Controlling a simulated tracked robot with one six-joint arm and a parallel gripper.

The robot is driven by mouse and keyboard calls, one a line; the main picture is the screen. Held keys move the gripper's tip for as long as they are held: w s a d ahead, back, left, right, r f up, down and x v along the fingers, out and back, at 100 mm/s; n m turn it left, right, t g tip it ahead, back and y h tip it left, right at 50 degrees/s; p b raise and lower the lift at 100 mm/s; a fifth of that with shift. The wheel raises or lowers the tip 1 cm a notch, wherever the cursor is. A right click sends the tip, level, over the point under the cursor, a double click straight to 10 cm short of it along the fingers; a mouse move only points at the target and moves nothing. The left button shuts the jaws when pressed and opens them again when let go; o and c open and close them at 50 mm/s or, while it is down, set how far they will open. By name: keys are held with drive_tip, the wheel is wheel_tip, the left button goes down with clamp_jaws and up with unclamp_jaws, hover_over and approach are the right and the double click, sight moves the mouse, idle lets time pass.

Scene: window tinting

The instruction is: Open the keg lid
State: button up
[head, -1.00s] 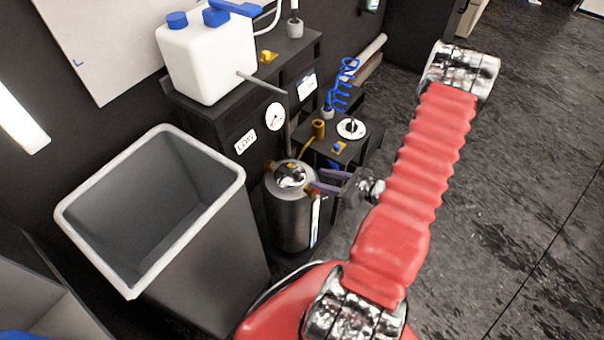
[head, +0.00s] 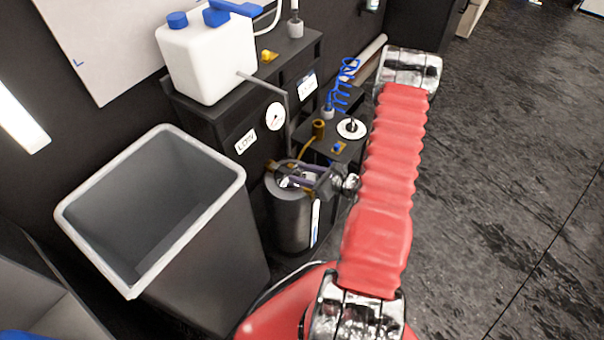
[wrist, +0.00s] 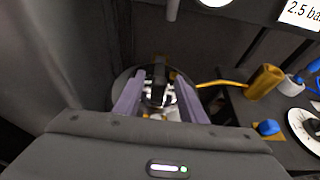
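The keg (head: 290,222) is a dark grey metal cylinder standing on the floor beside the black cabinet. Its lid (head: 284,182), with shiny metal fittings, is on top and partly covered by my gripper (head: 290,178). In the wrist view, the two purple fingers of my gripper (wrist: 158,88) stand apart on either side of the lid's black handle (wrist: 158,72) and metal clamp. Gaps show between the fingers and the handle, so my gripper looks open and holds nothing. The lower part of the lid is hidden behind my gripper body.
A large grey bin (head: 150,210) stands close left of the keg. The black cabinet (head: 235,125) carries a white jug (head: 207,60) and a gauge (head: 275,117). A yellow hose (wrist: 210,83) runs from the keg to a low stand on the right. Open floor lies further right.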

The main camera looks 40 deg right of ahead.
drive_tip(key=shift+c, duration=0.5)
clamp_jaws()
